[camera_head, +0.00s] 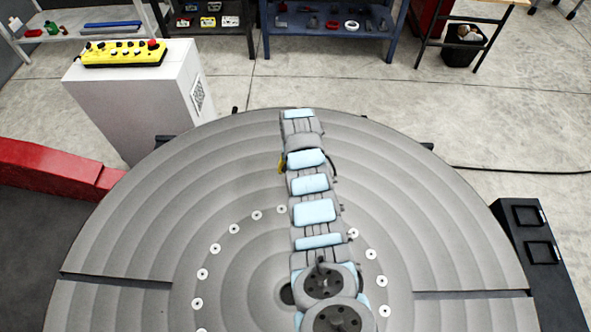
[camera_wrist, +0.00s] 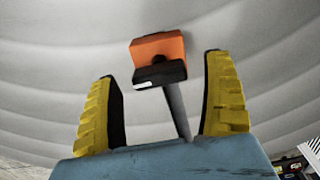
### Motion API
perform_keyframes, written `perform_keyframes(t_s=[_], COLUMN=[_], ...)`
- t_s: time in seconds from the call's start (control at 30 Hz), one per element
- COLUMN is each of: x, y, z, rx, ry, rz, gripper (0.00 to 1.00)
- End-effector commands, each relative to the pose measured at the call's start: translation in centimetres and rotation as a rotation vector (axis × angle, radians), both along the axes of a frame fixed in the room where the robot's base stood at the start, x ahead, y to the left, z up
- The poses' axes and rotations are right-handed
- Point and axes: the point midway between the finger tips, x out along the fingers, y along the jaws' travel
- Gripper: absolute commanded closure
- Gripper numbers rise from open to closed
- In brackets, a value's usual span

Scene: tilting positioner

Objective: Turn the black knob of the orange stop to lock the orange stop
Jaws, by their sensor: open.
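In the wrist view, the orange stop (camera_wrist: 157,46) is a small orange block in front of the grey ribbed disc. A black part with a white mark, apparently the black knob (camera_wrist: 160,77), is at its lower side. A grey rod (camera_wrist: 177,108) runs from it down towards my gripper's body. My gripper (camera_wrist: 160,68) is open, with one yellow finger on each side of the stop and a visible gap to both. No contact shows. In the head view, only a bit of yellow finger (camera_head: 281,164) shows beside my arm; the stop is hidden there.
The large grey disc (camera_head: 130,220) of the positioner fills the middle, with slots at left and right. A white pedestal (camera_head: 135,100) with a yellow control box (camera_head: 123,53) stands at the back left. A red beam (camera_head: 55,170) is at the left, a black block (camera_head: 540,250) at the right.

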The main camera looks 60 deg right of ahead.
Motion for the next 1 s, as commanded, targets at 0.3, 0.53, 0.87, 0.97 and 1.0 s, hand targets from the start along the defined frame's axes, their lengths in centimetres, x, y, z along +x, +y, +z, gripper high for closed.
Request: perform_keyframes(t_s=[0.3,0.53,0.87,0.97,1.0], x=[0.1,0.2,0.1,0.0,0.0], y=[-0.1,-0.1,0.1,0.1,0.1], z=[3.9,7.9,11.2,11.4,11.4], rx=[-0.005,-0.006,0.000,0.001,0.001], ry=[-0.002,-0.005,0.000,0.000,0.000], rz=[0.000,0.002,0.001,0.001,0.001], gripper=[0.17,0.17,0.17,0.17,0.17])
